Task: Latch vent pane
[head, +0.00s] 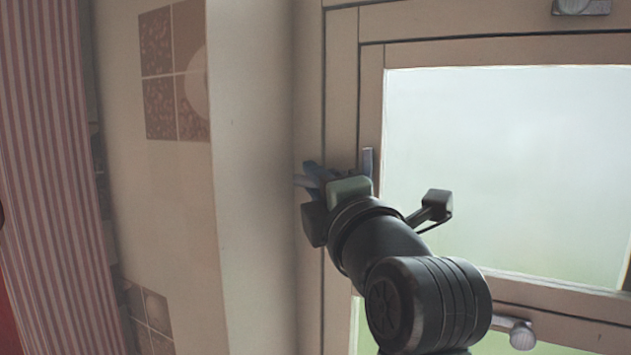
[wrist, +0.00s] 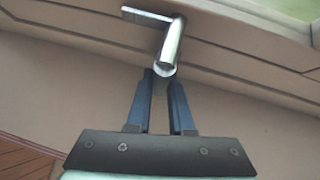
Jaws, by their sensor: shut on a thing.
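The vent pane (head: 510,165) is pale frosted glass in a beige wooden frame, and it looks closed against the surround. A silver metal latch handle (wrist: 171,45) is on the frame in the wrist view, with a flat plate at its upper left and its rounded end toward me. In the head view part of the grey latch (head: 367,161) shows upright at the pane's left edge. My gripper (wrist: 162,80) has its blue fingers shut on the handle's end. In the head view my gripper (head: 311,177) is at the left frame, and my wrist partly hides the grip.
A wall corner with patterned tiles (head: 174,75) stands close to the left of my gripper. A striped curtain (head: 45,150) hangs at the far left. A rounded metal knob (head: 521,335) sticks out below the pane, and a metal fitting (head: 580,6) sits at the top.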

